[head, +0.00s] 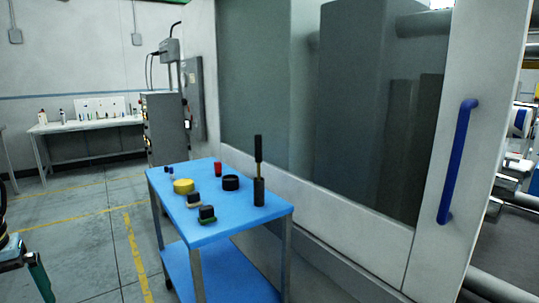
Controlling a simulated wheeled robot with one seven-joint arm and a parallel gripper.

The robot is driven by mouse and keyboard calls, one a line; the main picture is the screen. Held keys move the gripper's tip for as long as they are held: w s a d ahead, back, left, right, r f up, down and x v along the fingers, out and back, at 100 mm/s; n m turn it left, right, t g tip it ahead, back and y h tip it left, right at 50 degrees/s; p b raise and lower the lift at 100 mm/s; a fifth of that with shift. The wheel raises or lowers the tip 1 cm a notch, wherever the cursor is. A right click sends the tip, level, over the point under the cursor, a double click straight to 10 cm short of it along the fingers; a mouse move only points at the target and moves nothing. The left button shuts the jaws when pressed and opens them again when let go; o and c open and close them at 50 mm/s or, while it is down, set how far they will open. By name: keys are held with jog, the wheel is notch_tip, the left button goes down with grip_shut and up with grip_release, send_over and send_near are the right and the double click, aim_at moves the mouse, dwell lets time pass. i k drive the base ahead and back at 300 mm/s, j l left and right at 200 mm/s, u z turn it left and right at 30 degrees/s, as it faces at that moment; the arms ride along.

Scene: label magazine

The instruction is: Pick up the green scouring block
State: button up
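A low block with a green base and a dark upper part (207,215) sits on the blue top of a cart (240,214), near its front edge. The green shows as a thin strip at the bottom; I take this to be the green scouring block. A similar block with a dark top and a pale tan base (193,200) sits just behind it, to the left. No gripper fingers can be made out in the head view. Dark and teal parts at the lower left edge may be my arm, but I cannot tell.
A yellow round piece (183,186), a black ring (230,182), a red cup (218,169) and a tall black-handled tool in a dark holder (259,192) stand on the cart. A large glazed machine front with a blue handle (457,161) rises behind. Floor left of the cart is clear.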

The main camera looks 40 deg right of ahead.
aim_at(207, 213)
jog(key=z, duration=3.65)
jog(key=u, duration=2.85)
jog(key=i+l+u, duration=0.8)
jog(key=j, duration=0.05)
